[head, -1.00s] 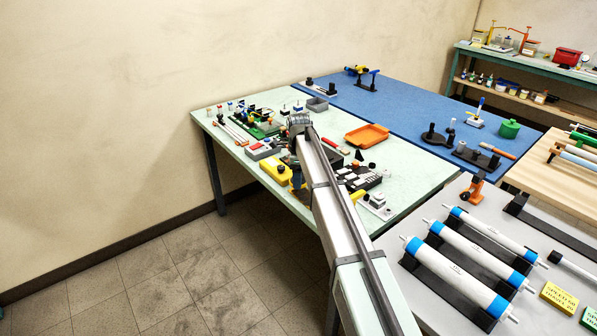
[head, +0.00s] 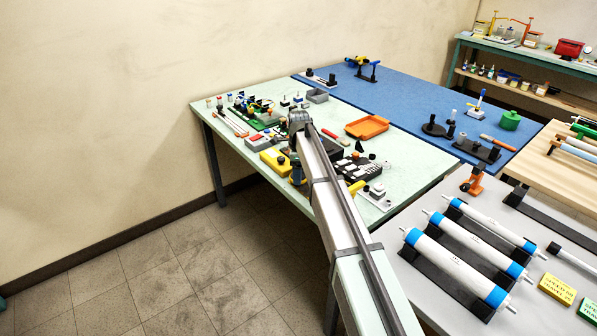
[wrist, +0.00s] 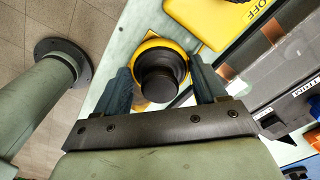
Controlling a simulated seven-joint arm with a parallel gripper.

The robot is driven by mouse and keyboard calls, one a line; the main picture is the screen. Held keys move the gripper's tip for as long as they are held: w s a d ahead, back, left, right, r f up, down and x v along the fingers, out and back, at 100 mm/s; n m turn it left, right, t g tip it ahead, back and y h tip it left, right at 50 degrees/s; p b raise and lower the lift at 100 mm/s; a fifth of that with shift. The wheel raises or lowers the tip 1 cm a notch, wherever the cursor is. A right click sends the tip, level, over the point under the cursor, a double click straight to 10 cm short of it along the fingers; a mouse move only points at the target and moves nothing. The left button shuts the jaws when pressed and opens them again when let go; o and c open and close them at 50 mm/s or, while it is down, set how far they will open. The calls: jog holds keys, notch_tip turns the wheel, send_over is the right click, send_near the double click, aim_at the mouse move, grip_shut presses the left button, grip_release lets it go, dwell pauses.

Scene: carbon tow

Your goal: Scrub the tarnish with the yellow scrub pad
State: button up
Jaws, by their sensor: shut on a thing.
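In the wrist view my gripper (wrist: 160,78) has its two dark blue fingers on either side of a round black knob (wrist: 160,84). The yellow scrub pad (wrist: 137,74) shows as a yellow ring around and beneath this knob. My gripper is shut on the pad's knob. In the head view my gripper (head: 297,170) is small and low by the near edge of the pale green table, partly hidden by my arm. Brown copper-coloured patches (wrist: 272,31) lie on a dark unit right of the pad; I cannot tell whether they are the tarnish.
A yellow box marked OFF (wrist: 222,20) stands close beside the pad. An orange tray (head: 367,127) lies farther back on the green table (head: 345,108). Several small tools and blocks crowd the table. A grey-green post (wrist: 40,95) rises left of the gripper in the wrist view.

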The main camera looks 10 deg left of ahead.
aim_at(305, 186)
jog(key=shift+f, duration=0.5)
jog(key=shift+s+d, duration=0.1)
jog(key=shift+s+d+f, duration=0.2)
jog(key=shift+s+d, duration=1.6)
jog(key=shift+s, duration=0.05)
jog(key=shift+s+d, duration=1.2)
jog(key=shift+w+a+r, duration=0.15)
jog(key=shift+w+a, duration=0.75)
jog(key=shift+w, duration=0.05)
jog(key=shift+w+a+r, duration=0.1)
jog(key=shift+w+a, duration=0.8)
jog(key=shift+w+a+f, duration=0.1)
jog(key=shift+w+a, duration=1.25)
jog(key=shift+a, duration=0.05)
